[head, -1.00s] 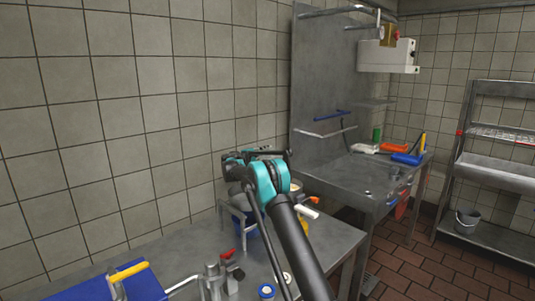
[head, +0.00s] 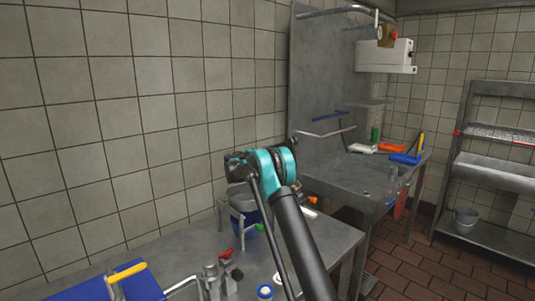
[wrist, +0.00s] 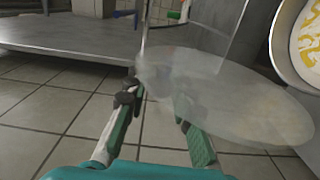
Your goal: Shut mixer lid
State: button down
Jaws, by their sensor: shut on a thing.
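A clear, see-through round lid (wrist: 235,105) spans the middle and right of the wrist view. My gripper (wrist: 157,112) has its two fingers at the near left edge of the lid and is shut on it, though the exact contact is hard to see through the clear material. The gripper's fingers are not clear in the head view.
A white round bowl with yellow contents (wrist: 308,45) is at the wrist view's right edge. A red-handled fitting (head: 222,256) and a small blue-and-white jar (head: 265,292) are on the steel table (head: 175,250). A blue board (head: 90,288) lies at the near left.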

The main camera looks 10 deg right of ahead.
jog(key=s+d+f+m, duration=0.4)
jog(key=s+d+m, duration=0.2)
jog(key=s+m, duration=0.2)
jog(key=shift+s+d+m, duration=0.4)
jog(key=shift+s, duration=0.35)
